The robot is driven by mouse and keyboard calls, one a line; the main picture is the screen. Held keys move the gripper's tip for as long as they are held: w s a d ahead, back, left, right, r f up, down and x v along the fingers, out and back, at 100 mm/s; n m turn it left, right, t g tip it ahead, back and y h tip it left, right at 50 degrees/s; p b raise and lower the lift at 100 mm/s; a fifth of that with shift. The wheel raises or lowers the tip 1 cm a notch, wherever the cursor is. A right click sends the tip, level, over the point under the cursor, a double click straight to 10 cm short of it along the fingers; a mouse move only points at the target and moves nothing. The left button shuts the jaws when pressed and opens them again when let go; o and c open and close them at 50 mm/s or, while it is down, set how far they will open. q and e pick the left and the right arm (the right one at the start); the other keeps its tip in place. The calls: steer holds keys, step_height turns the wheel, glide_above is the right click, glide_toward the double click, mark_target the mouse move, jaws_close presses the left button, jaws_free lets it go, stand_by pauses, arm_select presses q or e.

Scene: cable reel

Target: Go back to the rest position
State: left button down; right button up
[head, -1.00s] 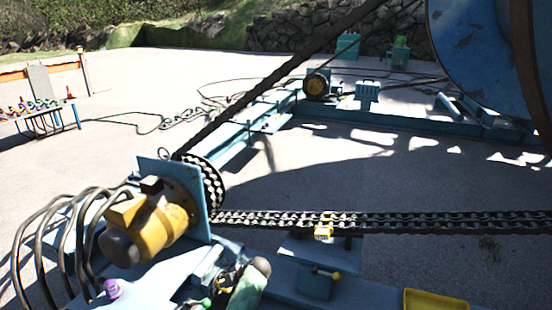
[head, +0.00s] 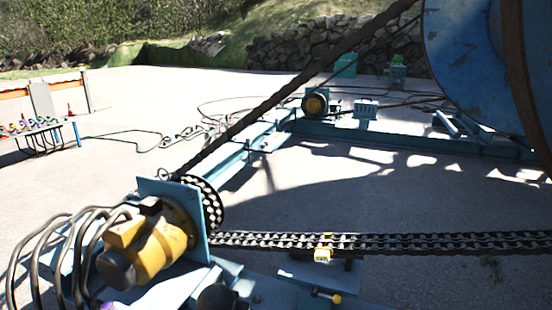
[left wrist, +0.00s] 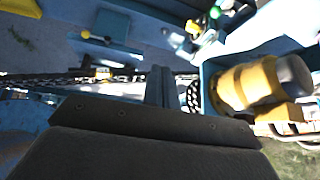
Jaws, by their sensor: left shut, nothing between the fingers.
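My left gripper (left wrist: 159,88) shows in the left wrist view, its narrow fingers shut together with nothing held, pointing away from the dark wrist body. The yellow motor (left wrist: 250,84) is to the right of the fingers in that view. The motor (head: 150,248) also shows at lower left in the head view, on a blue bracket beside a chain sprocket (head: 208,203). No gripper can be made out clearly in the head view. My right gripper is in neither view.
A double chain (head: 420,243) runs right from the sprocket. A large blue reel (head: 465,60) stands upper right, on a blue frame (head: 400,135). Thick dark hoses (head: 62,250) loop at lower left. A small table (head: 35,127) stands far left. Open paving lies between.

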arm_select(q)
steer(key=s+f+g, duration=0.1)
steer(key=s+f, duration=0.2)
steer(key=s, duration=0.8)
steer(key=s+a+f+g+p, duration=0.1)
steer(key=s+f+g, duration=0.1)
steer(key=s, duration=1)
steer(key=s+a+f+g+h+p, duration=0.1)
steer(key=s+f, duration=0.4)
steer(key=s, duration=0.7)
steer(key=shift+g, duration=0.3)
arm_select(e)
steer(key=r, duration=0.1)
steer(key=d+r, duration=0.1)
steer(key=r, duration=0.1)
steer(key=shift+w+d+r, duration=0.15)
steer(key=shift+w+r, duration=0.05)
arm_select(q)
steer(key=shift+a+f+p, duration=0.1)
steer(key=shift+f+p, duration=0.05)
steer(key=shift+p, duration=0.15)
